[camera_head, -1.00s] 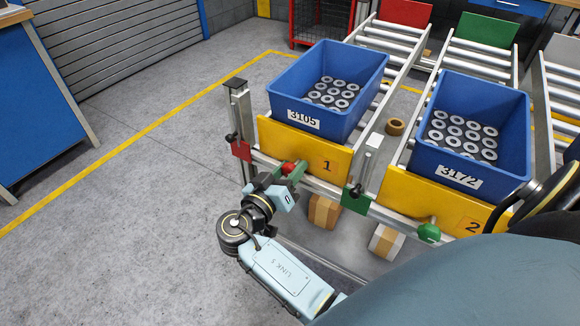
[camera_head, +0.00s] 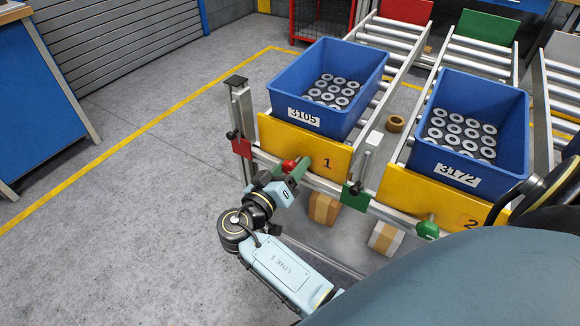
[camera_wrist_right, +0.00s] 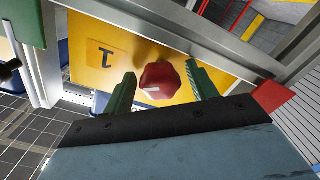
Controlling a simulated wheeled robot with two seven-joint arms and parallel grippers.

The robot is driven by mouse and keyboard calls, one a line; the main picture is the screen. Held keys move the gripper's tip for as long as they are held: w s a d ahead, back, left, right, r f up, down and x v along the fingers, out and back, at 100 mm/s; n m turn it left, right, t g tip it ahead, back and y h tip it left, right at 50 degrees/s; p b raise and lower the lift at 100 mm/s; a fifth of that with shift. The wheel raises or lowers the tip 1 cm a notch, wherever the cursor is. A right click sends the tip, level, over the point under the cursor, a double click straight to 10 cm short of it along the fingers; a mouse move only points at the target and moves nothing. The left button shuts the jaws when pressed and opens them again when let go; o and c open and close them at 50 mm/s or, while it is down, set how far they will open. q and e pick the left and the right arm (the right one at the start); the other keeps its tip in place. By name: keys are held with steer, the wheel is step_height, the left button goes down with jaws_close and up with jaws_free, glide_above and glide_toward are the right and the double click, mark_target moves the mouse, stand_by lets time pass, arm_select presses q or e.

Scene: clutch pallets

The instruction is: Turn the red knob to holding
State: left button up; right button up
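My right gripper (camera_head: 291,174) is at the knob with green fingers. In the wrist view the fingers (camera_wrist_right: 161,70) stand apart on either side of the knob, with a visible gap on each side. Whether the fingertips reach past the knob's face cannot be told. My left gripper is not in view.
A blue bin labelled 3105 (camera_head: 285,85) stands behind plate 1, and a blue bin labelled 3172 (camera_head: 515,125) stands to its right. A green knob (camera_head: 428,229) is on the right rail. A metal post (camera_head: 241,120) stands left of the red knob. The floor at left is clear.

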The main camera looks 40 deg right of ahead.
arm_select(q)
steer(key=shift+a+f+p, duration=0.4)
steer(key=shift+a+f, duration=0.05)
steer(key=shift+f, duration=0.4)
arm_select(e)
steer(key=v, duration=1.3)
steer(key=shift+a, duration=0.2)
